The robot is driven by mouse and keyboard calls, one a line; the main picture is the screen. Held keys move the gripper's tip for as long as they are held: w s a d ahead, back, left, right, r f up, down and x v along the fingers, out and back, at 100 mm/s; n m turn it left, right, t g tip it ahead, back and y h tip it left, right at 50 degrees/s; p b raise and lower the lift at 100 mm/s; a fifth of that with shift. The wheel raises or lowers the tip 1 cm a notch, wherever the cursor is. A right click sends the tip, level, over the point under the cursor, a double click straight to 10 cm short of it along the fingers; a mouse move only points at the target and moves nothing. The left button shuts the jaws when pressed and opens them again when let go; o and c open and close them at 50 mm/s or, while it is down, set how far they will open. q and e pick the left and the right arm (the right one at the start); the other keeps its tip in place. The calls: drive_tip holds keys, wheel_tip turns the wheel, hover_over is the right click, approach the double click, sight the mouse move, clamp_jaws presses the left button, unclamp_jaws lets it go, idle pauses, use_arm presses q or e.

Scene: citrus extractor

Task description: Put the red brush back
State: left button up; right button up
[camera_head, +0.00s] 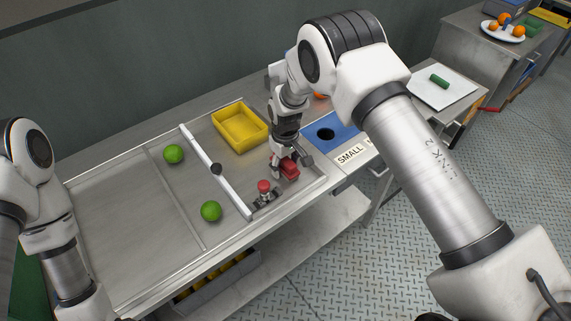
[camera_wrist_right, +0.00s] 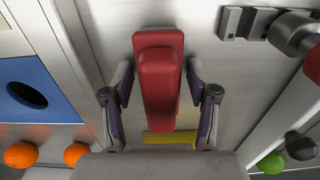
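The red brush (camera_head: 288,168) is at the right end of the metal worktop, under my right gripper (camera_head: 291,165). In the right wrist view the brush (camera_wrist_right: 158,75) lies lengthwise between the two fingers (camera_wrist_right: 160,88), its red handle facing the camera and its underside hidden. The fingertips are close along both sides of the brush; whether they press on it I cannot tell. Whether the brush rests on the worktop is also unclear. My left arm shows at the left edge, but its gripper is out of view.
A red-capped button (camera_head: 264,186) stands just left of the brush. A yellow tray (camera_head: 240,125) is behind it, a blue panel with a hole (camera_head: 345,136) to the right. A white rail (camera_head: 215,170) and two green fruits (camera_head: 173,154) (camera_head: 211,211) are on the left.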

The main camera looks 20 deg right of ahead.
sight(285, 159)
wheel_tip(285, 159, up, 4)
drive_tip(key=b, duration=0.3)
drive_tip(key=shift+w+a+r, duration=0.1)
drive_tip(key=shift+w+r, duration=0.05)
drive_tip(key=shift+r, duration=0.1)
wheel_tip(285, 159, up, 3)
drive_tip(key=shift+a, duration=0.1)
drive_tip(key=shift+r, duration=0.2)
drive_tip(key=shift+f, duration=0.1)
idle(0.7)
